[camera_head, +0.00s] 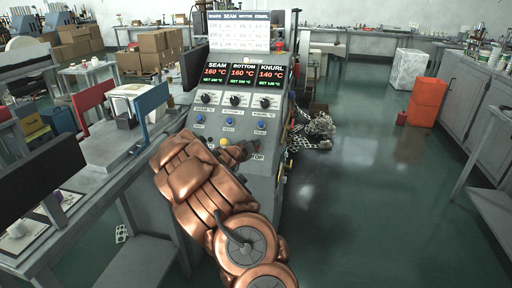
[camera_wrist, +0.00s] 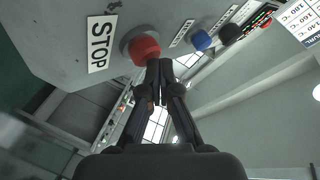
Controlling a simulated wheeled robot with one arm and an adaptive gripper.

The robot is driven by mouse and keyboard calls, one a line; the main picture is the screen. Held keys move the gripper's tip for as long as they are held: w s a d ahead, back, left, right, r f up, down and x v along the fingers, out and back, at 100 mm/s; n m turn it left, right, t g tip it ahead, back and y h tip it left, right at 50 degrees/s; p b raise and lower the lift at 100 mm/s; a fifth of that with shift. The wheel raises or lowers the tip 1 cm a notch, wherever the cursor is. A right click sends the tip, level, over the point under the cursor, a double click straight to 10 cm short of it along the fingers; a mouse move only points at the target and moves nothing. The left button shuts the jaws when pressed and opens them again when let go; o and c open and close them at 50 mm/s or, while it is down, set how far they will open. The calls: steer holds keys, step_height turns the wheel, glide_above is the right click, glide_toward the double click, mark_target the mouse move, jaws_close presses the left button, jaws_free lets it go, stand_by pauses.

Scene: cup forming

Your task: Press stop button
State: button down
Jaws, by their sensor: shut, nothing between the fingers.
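The red stop button (camera_wrist: 143,50) shows in the wrist view on the grey control panel, beside a white label reading STOP (camera_wrist: 101,43). My gripper (camera_wrist: 160,66) is shut with nothing in it. Its fingertips are right at the lower right edge of the button in the picture; whether they touch it I cannot tell. In the head view my gripper (camera_head: 248,148) is at the lower right part of the console (camera_head: 262,188). My arm and gripper hide most of the stop button there.
Blue buttons (camera_head: 229,121) and black knobs (camera_head: 235,100) sit above my gripper on the console. Displays above them read 160, 160 and 140 °C. A workbench (camera_head: 100,165) stands to the left.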

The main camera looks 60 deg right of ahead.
stand_by(0.5)
steer(key=shift+s+a+r, duration=0.15)
steer(key=shift+a+r, duration=0.3)
steer(key=shift+r, duration=0.2)
steer(key=shift+r, duration=0.1)
steer(key=a+r, duration=0.1)
steer(key=r, duration=0.1)
steer(key=s+a+r, duration=0.1)
steer(key=r, duration=0.1)
steer(key=shift+a, duration=0.35)
stand_by(0.8)
